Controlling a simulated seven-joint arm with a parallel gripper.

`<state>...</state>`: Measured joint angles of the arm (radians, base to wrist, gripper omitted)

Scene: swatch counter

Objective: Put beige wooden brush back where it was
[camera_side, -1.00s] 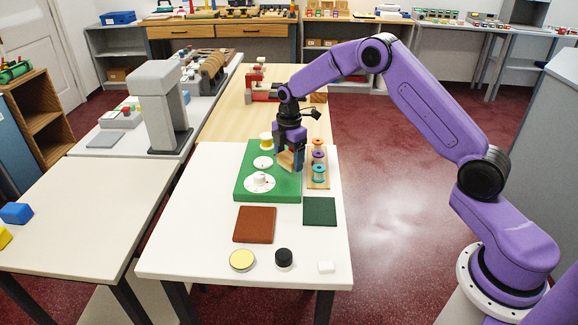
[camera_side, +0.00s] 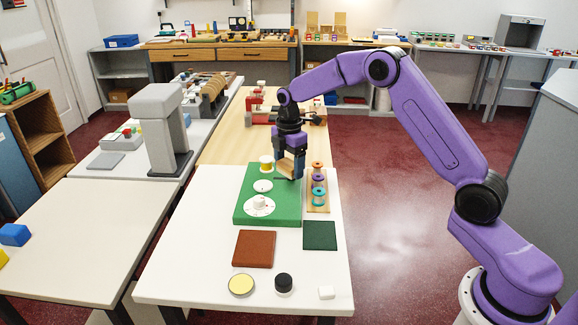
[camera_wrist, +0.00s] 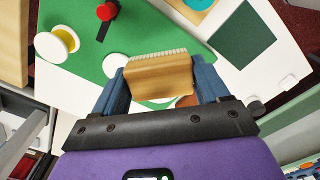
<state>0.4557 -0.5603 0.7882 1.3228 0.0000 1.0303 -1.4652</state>
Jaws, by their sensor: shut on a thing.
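My gripper (camera_side: 289,166) is shut on the beige wooden brush (camera_side: 286,165) and holds it over the back part of the green mat (camera_side: 268,213). In the wrist view the brush (camera_wrist: 158,77) lies between the two blue-grey fingers, with its pale bristles along the far edge. A gap of green shows around it, and it appears to be above the mat. The dial's white disc is partly hidden by the brush in the wrist view.
A thread spool (camera_side: 266,164) stands on the mat's back left, with white discs (camera_side: 259,206) in front. A brown square (camera_side: 254,249) and dark green square (camera_side: 320,236) lie in front. The table's front left is clear.

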